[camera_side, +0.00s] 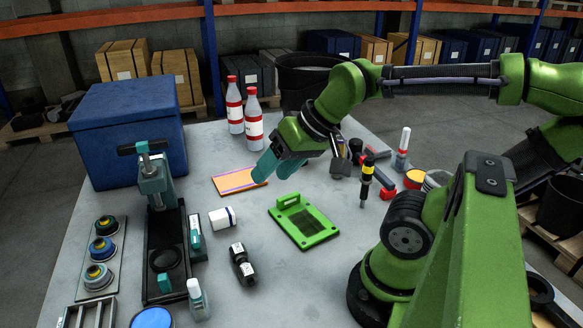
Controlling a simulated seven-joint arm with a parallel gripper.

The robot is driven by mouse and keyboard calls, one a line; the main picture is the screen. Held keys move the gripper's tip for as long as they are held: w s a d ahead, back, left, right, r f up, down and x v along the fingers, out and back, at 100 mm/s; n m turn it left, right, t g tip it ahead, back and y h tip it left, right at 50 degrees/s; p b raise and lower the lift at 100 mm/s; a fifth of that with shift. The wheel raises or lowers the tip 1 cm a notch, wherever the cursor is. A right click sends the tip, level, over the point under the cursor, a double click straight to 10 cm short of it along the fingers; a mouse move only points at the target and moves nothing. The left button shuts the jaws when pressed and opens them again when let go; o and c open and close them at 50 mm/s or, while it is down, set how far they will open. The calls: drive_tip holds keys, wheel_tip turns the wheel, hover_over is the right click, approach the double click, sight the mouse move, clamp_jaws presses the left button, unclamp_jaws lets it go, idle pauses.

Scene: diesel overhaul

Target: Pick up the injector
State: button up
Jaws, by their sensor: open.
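A slim dark part with a yellow band (367,178) looks like the injector. It is upright with its narrow end down, right of the green plate, on the grey table (335,262). I cannot tell what supports it. My gripper (273,172) has teal fingers and hangs above the table, left of this part and clearly apart from it. It is open, and I see nothing between its fingers. The fingers overlap the right end of an orange pad (236,181) in the picture; contact cannot be told.
A green plate with a handle (303,221) lies below my gripper. Two red-and-white bottles (254,122) and a blue box (128,135) stand behind. A teal press (155,185) stands left.

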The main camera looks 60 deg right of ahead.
drive_tip(key=w+d+m+g+h, duration=0.1)
drive_tip(key=d+m+h, duration=0.1)
drive_tip(key=d, duration=0.8)
drive_tip(key=n+g, duration=0.6)
drive_tip(key=n, duration=0.1)
hover_over(366, 176)
drive_tip(key=d, duration=0.1)
wheel_tip(366, 176, down, 16)
drive_tip(key=shift+d+f, duration=0.1)
drive_tip(key=shift+f, duration=0.1)
clamp_jaws()
